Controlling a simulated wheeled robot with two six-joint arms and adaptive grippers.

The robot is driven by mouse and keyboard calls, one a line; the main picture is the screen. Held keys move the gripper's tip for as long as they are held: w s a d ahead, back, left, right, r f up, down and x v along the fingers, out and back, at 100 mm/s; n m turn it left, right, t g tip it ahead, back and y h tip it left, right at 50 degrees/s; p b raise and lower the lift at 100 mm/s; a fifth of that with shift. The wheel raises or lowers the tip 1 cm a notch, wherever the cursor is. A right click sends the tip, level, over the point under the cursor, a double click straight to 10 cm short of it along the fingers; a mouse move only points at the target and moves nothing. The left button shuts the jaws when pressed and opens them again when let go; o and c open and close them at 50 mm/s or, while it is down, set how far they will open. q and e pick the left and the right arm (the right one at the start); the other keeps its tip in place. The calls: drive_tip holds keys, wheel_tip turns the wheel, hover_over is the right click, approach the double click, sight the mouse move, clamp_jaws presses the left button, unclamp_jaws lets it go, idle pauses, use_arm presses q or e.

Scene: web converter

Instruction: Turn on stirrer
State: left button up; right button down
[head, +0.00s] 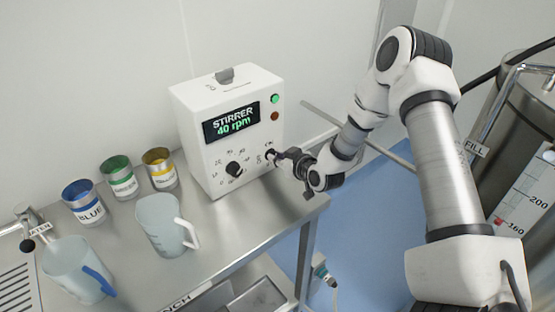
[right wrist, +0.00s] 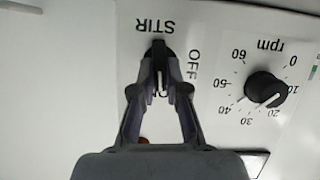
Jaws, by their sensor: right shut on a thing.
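The green lamp (head: 275,99) looks bright; the red one (head: 275,116) below looks dull. My right gripper (head: 272,156) is at the lower right of the box front. In the right wrist view my right gripper (right wrist: 160,75) is shut on the black STIR switch knob (right wrist: 158,48), whose white mark points down the picture, toward the partly hidden ON label. The black rpm knob (right wrist: 265,88) is beside it, untouched. My left gripper is out of view.
Blue (head: 83,201), green (head: 118,177) and yellow (head: 159,169) labelled cans stand left of the box. A clear jug (head: 165,225) and a blue-handled jug (head: 75,270) are in front. A steel tank (head: 515,120) stands at the right, beyond blue floor (head: 360,230).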

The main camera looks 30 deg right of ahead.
drive_tip(key=shift+d+f+m+y, duration=0.1)
drive_tip(key=shift+m+y, duration=0.2)
drive_tip(key=shift+m, duration=0.1)
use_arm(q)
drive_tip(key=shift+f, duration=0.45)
use_arm(e)
drive_tip(key=c, duration=1.2)
unclamp_jaws()
drive_tip(key=shift+w, duration=0.1)
drive_tip(key=shift+w+f, duration=0.15)
drive_tip(key=shift+w, duration=0.1)
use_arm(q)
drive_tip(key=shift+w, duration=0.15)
use_arm(e)
drive_tip(key=shift+v, duration=6)
